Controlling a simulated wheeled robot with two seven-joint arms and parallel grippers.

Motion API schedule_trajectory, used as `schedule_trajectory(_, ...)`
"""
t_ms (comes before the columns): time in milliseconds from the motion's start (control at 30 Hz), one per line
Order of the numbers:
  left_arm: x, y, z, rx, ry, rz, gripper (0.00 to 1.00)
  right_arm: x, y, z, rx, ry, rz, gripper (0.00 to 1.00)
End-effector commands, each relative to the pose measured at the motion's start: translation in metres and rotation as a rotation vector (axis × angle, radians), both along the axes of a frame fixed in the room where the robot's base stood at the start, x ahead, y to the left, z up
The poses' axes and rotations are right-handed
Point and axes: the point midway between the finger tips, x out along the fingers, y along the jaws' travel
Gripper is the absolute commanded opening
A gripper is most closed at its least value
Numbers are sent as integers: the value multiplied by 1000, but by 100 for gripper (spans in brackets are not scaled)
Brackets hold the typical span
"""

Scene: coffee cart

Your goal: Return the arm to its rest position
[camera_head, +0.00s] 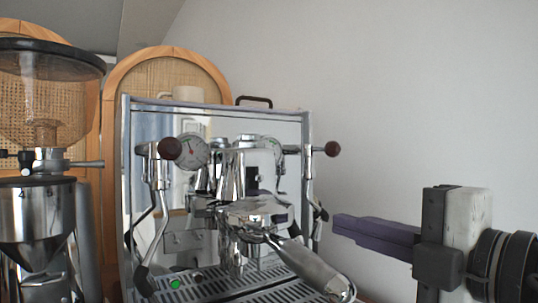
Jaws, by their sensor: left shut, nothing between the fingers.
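The fingers are shut together and hold nothing. They are to the right of the chrome espresso machine (215,125), near its right edge and, in the picture, above the end of the portafilter handle (312,270). I see a gap between the fingers and the handle in the picture, but depth is hard to judge. The portafilter sits at the front of the machine, its handle angled down to the right.
A coffee grinder (38,215) with a dark-rimmed clear hopper stands at the left. The machine's side knobs (332,149) stick out, and its slatted drip tray (235,287) is at the bottom. Wooden-framed cane panels (165,52) stand behind. The plain wall area at upper right is clear.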

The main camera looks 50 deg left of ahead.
Motion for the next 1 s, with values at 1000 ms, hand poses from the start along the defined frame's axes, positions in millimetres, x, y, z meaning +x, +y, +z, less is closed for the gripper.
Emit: schedule_trajectory(1000,7,84,30,-7,-1,-9,0,-2,-1,48,-13,10,2,41)
